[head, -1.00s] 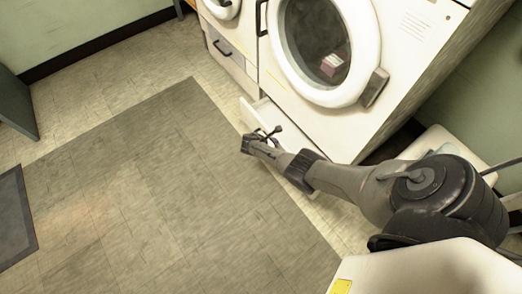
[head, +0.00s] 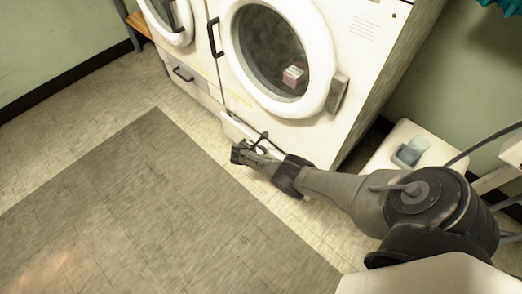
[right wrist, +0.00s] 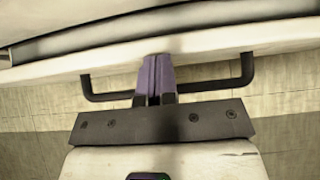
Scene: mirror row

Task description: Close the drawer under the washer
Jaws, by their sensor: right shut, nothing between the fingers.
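The washer (head: 318,110) is white with a round glass door and stands at the top centre of the head view. The drawer (head: 229,124) under it sticks out a little at the bottom front, partly hidden by my right arm. My right gripper (head: 241,153) is in front of the drawer, shut and empty. In the right wrist view its shut fingers (right wrist: 155,78) cross the middle of the dark bar handle (right wrist: 205,87) and reach the white drawer front (right wrist: 220,62). Whether they press on it I cannot tell. My left gripper is not in view.
A second white machine (head: 185,58) with its own shut drawer (head: 193,88) stands to the left. A white stool-like surface (head: 385,152) with a clear container (head: 411,151) is right of the washer. The grey mat (head: 150,210) on the floor is clear.

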